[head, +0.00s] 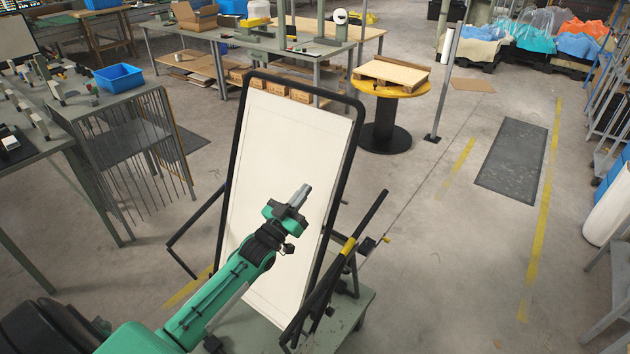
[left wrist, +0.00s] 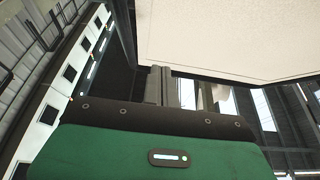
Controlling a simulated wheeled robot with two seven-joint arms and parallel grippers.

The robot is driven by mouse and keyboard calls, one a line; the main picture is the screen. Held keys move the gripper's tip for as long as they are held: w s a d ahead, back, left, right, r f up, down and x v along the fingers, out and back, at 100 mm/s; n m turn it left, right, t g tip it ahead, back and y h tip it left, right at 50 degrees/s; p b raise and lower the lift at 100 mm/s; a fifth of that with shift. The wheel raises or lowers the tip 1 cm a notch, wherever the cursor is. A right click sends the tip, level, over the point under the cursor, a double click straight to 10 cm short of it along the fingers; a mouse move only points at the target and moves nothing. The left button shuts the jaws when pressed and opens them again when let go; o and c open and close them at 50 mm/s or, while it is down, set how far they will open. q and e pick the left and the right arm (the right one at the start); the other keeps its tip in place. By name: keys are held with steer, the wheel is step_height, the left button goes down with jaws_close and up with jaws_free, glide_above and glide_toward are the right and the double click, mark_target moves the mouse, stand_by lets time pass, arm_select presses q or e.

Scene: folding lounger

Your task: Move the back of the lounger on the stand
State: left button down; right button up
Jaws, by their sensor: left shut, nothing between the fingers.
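The back of the lounger (head: 285,150) is a cream panel in a black frame, standing steeply raised in the head view. Its cream surface also fills the top right of the left wrist view (left wrist: 230,40). The stand (head: 350,305) is a green-grey platform under the lounger. My left gripper (head: 302,192) is shut and empty. In the head view it overlaps the middle of the panel; I cannot tell whether it touches it. The closed fingers show in the left wrist view (left wrist: 160,85). The lower part of the panel is partly hidden by my left arm. My right gripper is not in view.
Black bars with a yellow band (head: 348,246) stick up at the lounger's right side. A wire rack and table (head: 120,150) stand to the left. A round yellow-topped table (head: 390,90) stands behind.

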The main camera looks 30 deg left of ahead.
mark_target(323, 176)
arm_select(q)
steer(key=shift+w+d+f+p, duration=0.15)
steer(key=shift+w+p, duration=0.15)
steer(key=shift+w, duration=0.55)
steer(key=shift+w+d+f+p, duration=0.1)
steer(key=shift+w+p, duration=0.25)
steer(key=shift+w, duration=0.55)
steer(key=shift+w+d+f+p, duration=0.15)
steer(key=shift+w+p, duration=0.15)
steer(key=shift+w, duration=0.55)
steer(key=shift+w+f, duration=0.1)
